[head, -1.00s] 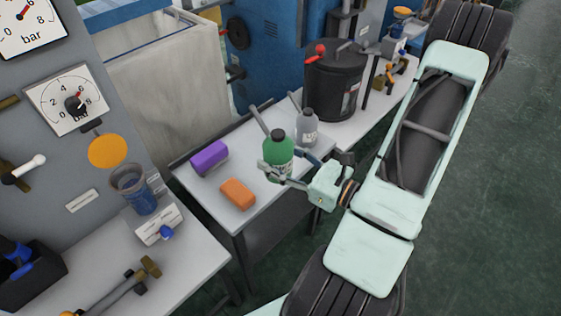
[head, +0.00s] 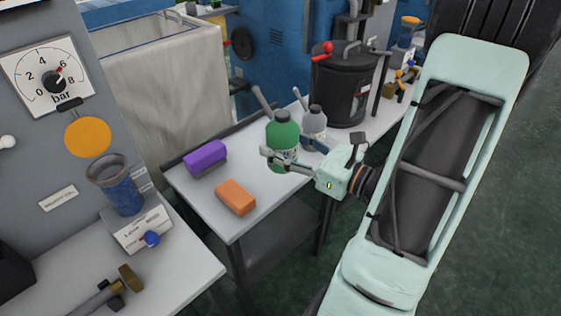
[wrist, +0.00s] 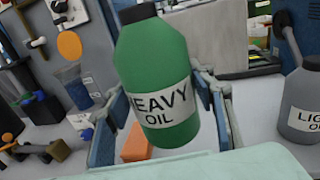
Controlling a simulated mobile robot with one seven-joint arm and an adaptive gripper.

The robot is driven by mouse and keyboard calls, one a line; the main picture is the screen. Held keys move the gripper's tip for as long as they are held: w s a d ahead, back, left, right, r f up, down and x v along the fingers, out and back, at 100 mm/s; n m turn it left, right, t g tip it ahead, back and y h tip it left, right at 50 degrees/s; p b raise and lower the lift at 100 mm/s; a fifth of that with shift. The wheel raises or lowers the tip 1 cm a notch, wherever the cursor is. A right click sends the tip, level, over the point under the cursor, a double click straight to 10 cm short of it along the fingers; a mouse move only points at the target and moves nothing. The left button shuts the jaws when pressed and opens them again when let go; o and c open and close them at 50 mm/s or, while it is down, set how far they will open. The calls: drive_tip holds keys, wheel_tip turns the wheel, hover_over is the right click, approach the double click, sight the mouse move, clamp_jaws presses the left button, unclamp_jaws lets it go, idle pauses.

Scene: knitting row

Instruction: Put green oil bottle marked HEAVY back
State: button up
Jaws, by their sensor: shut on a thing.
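The green oil bottle (head: 284,131) is at the middle of the head view, over the back part of a white-topped table (head: 238,224). In the wrist view the green bottle (wrist: 156,70) shows a white label reading HEAVY OIL and leans slightly. My gripper (head: 285,160) is shut around its lower body, one finger on each side. A grey bottle (head: 314,122) stands just to its right; its label, partly cut off in the wrist view (wrist: 302,105), begins LIG. I cannot tell whether the green bottle's base touches the table.
A purple block (head: 205,157) and an orange block (head: 236,197) lie on the table left of the bottle. A black pot with a red knob (head: 342,85) stands behind.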

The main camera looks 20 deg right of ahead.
drive_tip(key=w+d+f+b, duration=0.1)
drive_tip(key=w+f, duration=0.1)
drive_tip(key=w, duration=0.1)
drive_tip(key=w+d+f+b, duration=0.1)
drive_tip(key=w+f, duration=0.2)
drive_tip(key=w+d+f+b, duration=0.1)
drive_tip(key=w+d+f, duration=0.1)
drive_tip(key=w+f, duration=0.1)
drive_tip(key=shift+w, duration=0.1)
drive_tip(key=shift+w+d+f+b, duration=0.1)
drive_tip(key=shift+f+b, duration=0.55)
drive_tip(key=shift+f, duration=0.95)
drive_tip(key=shift+f, duration=0.15)
drive_tip(key=o, duration=1.4)
